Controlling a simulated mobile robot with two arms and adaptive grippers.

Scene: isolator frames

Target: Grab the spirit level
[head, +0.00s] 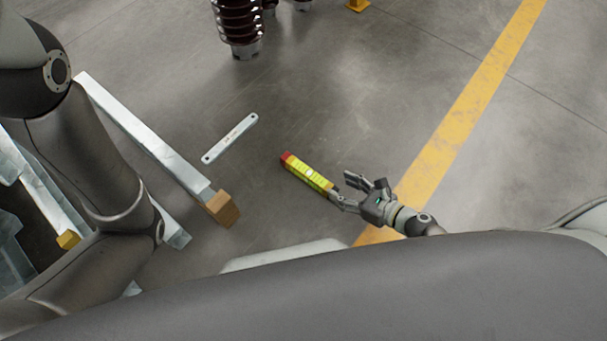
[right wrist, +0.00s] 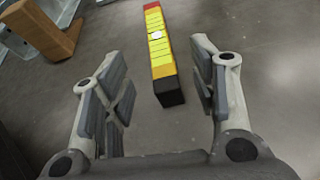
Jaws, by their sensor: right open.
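The spirit level (head: 308,172) is a yellow bar with a red end and a dark end, lying on the grey floor in the head view. My right gripper (head: 343,190) is at its near, dark end, with its fingers apart. In the right wrist view the spirit level (right wrist: 160,52) lies ahead, its black end nearest, between the lines of the two open fingers of the right gripper (right wrist: 160,90). Nothing is held there. My left arm shows at the left of the head view, but its gripper is out of view.
A flat metal bar with end holes (head: 230,138) lies left of the level. Metal beams (head: 145,140) with a wooden block (head: 221,208) stand further left. A brown ribbed insulator (head: 238,25) is at the back. A yellow floor line (head: 455,130) runs right; floor around the level is clear.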

